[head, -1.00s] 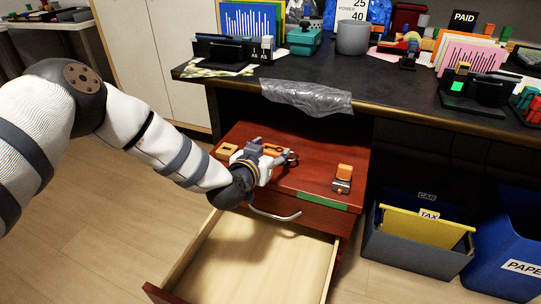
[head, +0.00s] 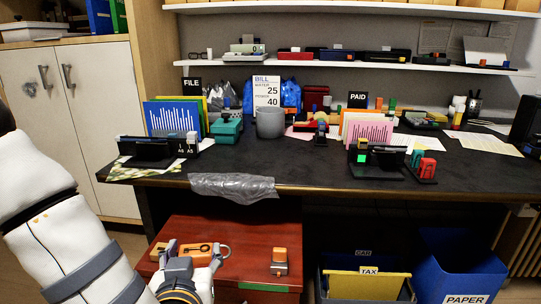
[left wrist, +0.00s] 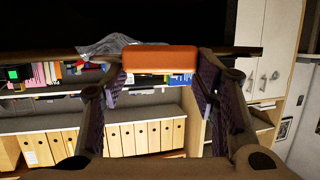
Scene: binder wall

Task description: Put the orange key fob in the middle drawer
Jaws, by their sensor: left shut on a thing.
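The orange key fob (head: 194,250) is in my left gripper (head: 188,258), over the left part of the red cabinet's top. A metal ring (head: 223,251) shows at its right end in the head view. In the left wrist view the fob is an orange block (left wrist: 160,59) between the two fingertips of my left gripper (left wrist: 158,78), which is shut on it. The red cabinet (head: 245,240) stands under the desk, with a green strip on its front edge. Its drawers are below the head view now, so the middle drawer is hidden. My right gripper is not in view.
A small orange and metal item (head: 279,262) sits on the cabinet top, right of my gripper. Crumpled grey plastic (head: 233,187) hangs over the front edge of the dark desk (head: 330,180) above.

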